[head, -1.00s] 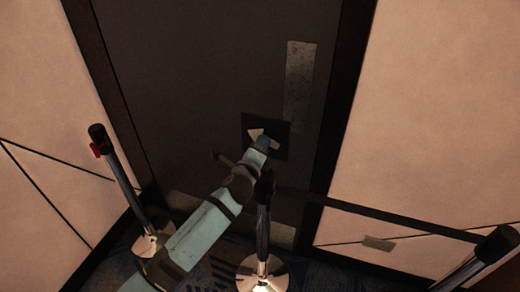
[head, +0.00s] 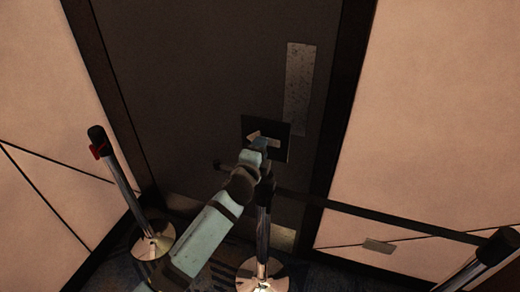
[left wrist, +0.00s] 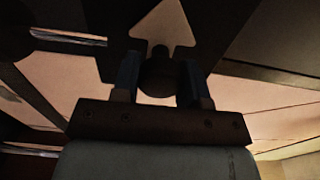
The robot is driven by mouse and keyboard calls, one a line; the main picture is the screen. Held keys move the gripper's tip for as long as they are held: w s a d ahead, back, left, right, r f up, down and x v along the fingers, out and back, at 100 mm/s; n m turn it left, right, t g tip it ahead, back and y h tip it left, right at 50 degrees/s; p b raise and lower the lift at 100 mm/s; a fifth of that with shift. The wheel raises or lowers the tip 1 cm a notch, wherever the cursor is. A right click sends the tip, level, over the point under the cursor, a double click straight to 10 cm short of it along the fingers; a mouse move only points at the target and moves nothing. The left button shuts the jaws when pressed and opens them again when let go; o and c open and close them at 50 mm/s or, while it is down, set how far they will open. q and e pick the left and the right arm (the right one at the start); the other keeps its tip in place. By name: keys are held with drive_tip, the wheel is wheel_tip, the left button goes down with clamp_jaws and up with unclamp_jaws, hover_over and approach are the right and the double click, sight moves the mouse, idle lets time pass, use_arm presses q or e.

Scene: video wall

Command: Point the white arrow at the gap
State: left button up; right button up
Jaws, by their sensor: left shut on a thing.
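The white arrow (head: 254,135) lies on a black square plate (head: 283,128) on the dark door in the head view, partly covered by my left gripper (head: 262,144). Its head seems to lie toward the left; the exact direction is hard to tell there. In the left wrist view the arrow (left wrist: 164,25) shows large, tip toward the top of the picture. My left gripper (left wrist: 158,84) is shut on a dark round knob (left wrist: 158,70) at the arrow's base, one blue finger on each side. The gap appears as the beltless space between the left post (head: 122,185) and the middle post (head: 263,235).
A dark belt (head: 380,218) runs from the middle post to the right post (head: 497,246). The middle post stands close beside my left forearm. A grey metal plate (head: 299,88) is on the door above the black plate. Pale walls flank the door.

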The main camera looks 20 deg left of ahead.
use_arm(q)
drive_tip(key=o, duration=0.9)
drive_tip(key=shift+s, duration=0.1)
drive_tip(key=s+b, duration=0.2)
drive_tip(key=s, duration=1.1)
drive_tip(key=shift+s+a, duration=0.2)
drive_tip(key=shift+s, duration=0.15)
